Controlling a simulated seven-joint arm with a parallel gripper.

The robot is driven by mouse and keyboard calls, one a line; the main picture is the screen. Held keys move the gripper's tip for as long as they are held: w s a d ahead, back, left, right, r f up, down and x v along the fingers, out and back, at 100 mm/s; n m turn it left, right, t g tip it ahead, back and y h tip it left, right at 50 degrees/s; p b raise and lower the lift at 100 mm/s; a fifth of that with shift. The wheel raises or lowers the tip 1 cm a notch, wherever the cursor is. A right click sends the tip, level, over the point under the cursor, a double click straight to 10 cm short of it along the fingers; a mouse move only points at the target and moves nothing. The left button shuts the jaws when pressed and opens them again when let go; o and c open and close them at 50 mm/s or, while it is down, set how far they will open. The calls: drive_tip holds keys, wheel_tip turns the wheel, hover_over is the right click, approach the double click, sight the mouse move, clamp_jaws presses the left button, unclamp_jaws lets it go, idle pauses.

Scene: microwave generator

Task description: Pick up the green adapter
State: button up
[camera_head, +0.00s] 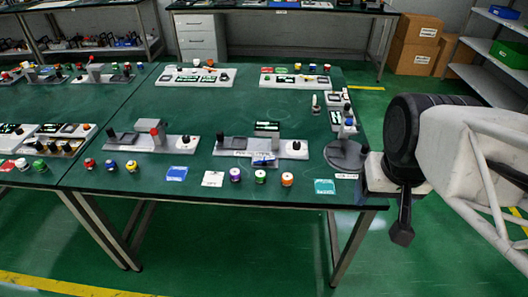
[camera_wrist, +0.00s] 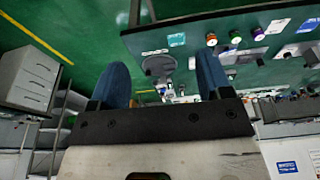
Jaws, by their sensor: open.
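The green adapter (camera_head: 260,177) is a small round piece with a white part, on the green table's front edge between a purple adapter (camera_head: 235,175) and an orange adapter (camera_head: 287,180). It also shows in the wrist view (camera_wrist: 235,36), upper right, outside the space between my fingers. My gripper (camera_head: 402,230) hangs beyond the table's front right corner, to the right of the adapters and well apart from them. In the wrist view its two blue fingers (camera_wrist: 160,72) are wide apart with nothing held between them.
The table (camera_head: 280,105) carries grey fixture boards behind the adapters. Blue, white and teal cards (camera_head: 324,186) lie along the front edge. A dark round base (camera_head: 345,154) stands at the right edge, close to my gripper. More small adapters (camera_head: 110,163) sit further left. Shelves stand far right.

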drive_tip(key=w+a+f+m, duration=0.2)
drive_tip(key=w+a, duration=0.2)
drive_tip(key=w, duration=0.6)
drive_tip(key=m+g, duration=0.3)
drive_tip(key=m, duration=0.4)
hover_over(261, 174)
wheel_tip(261, 174, down, 20)
drive_tip(key=shift+f, duration=0.25)
drive_tip(key=shift+w+f, duration=0.1)
drive_tip(key=shift+f, duration=0.1)
drive_tip(key=shift+f, duration=1.25)
drive_tip(key=shift+f, duration=0.15)
